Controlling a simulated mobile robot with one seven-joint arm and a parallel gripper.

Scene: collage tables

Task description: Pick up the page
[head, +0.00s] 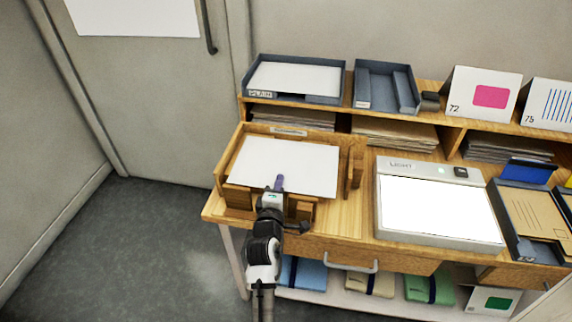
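A blank white page (287,161) lies in a wooden tray (228,165) at the left end of the table, its front edge towards me. My gripper (279,183) is at the near edge of the page, with its tip overlapping the page in the picture. I see it from behind, so its fingers and any gap between them are hidden. I cannot tell whether it touches the page. Another white sheet (298,78) lies in a grey tray labelled PLAIN on the shelf behind.
A lit light box (437,207) stands right of the wooden tray. A second grey tray (384,88) and cards numbered 72 (483,95) and 75 (549,105) stand on the upper shelf. A blue-grey tray with brown envelopes (512,225) is at the right. A drawer handle (347,265) juts out in front.

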